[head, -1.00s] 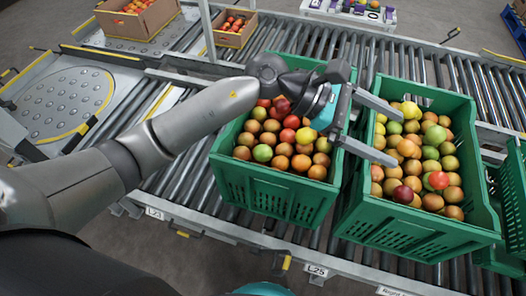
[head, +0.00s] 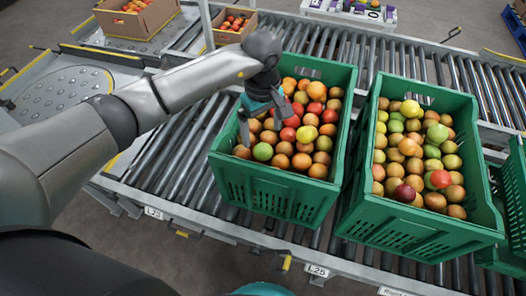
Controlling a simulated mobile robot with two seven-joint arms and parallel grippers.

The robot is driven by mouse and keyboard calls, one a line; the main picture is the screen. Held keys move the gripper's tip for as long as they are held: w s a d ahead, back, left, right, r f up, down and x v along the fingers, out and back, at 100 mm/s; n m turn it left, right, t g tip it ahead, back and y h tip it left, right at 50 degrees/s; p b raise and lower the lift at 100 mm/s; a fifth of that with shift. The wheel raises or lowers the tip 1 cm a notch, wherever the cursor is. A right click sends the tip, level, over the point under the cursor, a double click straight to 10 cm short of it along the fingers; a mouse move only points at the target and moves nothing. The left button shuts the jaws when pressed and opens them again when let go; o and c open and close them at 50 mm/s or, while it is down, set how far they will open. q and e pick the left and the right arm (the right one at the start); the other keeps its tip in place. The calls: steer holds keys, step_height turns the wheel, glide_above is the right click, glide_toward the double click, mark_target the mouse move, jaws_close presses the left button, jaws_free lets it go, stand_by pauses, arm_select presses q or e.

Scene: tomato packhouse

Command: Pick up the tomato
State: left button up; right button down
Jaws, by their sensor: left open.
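Several tomatoes in red, orange, yellow and green fill the left green crate (head: 268,196). Red tomatoes (head: 289,134) lie near its middle, beside my left gripper (head: 264,125). My left gripper points down over the left part of this crate, its two fingers apart and nothing seen between them. The gripper and wrist hide some of the fruit at the crate's left back. I cannot tell whether a finger touches a tomato. The right green crate (head: 410,232) also holds several tomatoes, with one bright red tomato (head: 440,179) at its right side. My right gripper is not in view.
Both crates stand on a roller conveyor (head: 185,150). Another green crate (head: 517,195) is at the right edge. Cardboard boxes (head: 150,22) with red fruit stand at the back left. A round ball-studded plate (head: 62,92) is at the left. Rollers left of the crates are bare.

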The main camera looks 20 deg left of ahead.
mark_target(264, 148)
arm_select(q)
steer(key=f, duration=0.4)
steer(key=f+b, duration=0.1)
steer(key=f, duration=0.3)
steer(key=shift+w+d+f, duration=0.1)
steer(key=shift+d+f, duration=0.05)
steer(key=shift+d, duration=0.05)
steer(key=c, duration=1)
